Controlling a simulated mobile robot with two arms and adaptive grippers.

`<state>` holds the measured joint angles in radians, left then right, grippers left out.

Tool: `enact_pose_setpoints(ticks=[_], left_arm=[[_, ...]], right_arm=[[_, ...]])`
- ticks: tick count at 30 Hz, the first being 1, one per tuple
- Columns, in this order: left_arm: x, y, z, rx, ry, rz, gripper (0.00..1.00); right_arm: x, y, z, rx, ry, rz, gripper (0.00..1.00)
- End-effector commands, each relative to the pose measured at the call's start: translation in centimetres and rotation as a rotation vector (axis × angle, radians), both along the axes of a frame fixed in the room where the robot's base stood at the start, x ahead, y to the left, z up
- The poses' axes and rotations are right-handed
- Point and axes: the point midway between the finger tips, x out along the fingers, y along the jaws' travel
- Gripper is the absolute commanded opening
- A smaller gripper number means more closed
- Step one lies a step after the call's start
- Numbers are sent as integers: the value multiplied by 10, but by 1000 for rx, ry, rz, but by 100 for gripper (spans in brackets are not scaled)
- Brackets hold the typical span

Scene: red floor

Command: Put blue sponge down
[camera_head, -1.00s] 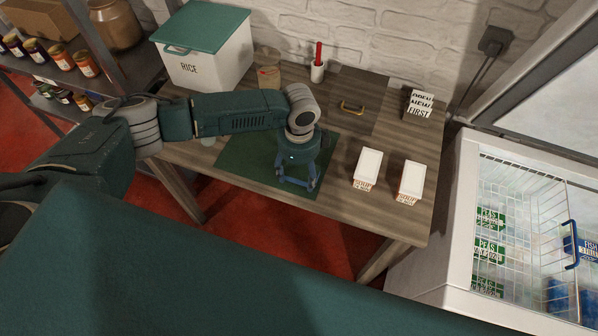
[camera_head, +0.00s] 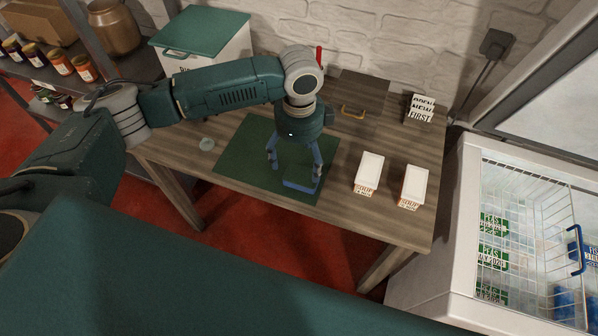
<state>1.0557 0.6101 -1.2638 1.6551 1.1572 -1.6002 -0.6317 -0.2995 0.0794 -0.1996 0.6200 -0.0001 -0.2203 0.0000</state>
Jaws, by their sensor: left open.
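The blue sponge (camera_head: 300,184) lies on the right part of the dark green mat (camera_head: 245,160) on the wooden table. My left gripper (camera_head: 294,166) hangs over it from above. Its two blue fingers are spread apart, one on either side, and it is open. The right finger overlaps the sponge's right end in the picture, and I cannot tell whether they touch. The gripper body hides part of the mat behind. My right gripper is not in view.
Two white-topped soup cartons (camera_head: 368,172) (camera_head: 413,187) stand right of the mat. A small glass item (camera_head: 206,144) is left of it. Behind are a drawer box (camera_head: 357,97), a sign block (camera_head: 420,108) and a rice bin (camera_head: 205,40). A chest freezer (camera_head: 459,230) stands right.

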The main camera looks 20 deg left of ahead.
Motion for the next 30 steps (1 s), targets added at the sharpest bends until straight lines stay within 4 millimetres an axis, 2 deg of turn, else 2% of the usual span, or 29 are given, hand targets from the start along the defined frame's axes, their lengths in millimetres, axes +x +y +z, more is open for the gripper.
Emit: enact_pose_setpoints(ticks=[4, 10, 25, 28, 30], left_arm=[[1, 0, 20, -1, -2, 1, 82], [0, 0, 30, 1, 0, 1, 82], [-1, -1, 29, -1, 1, 0, 82], [-8, -12, 21, -19, 1, -3, 82], [-19, -27, 11, -47, -5, 0, 82]], right_arm=[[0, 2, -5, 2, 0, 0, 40], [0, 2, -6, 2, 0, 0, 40], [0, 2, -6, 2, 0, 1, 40], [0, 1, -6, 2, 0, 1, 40], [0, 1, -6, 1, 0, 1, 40]])
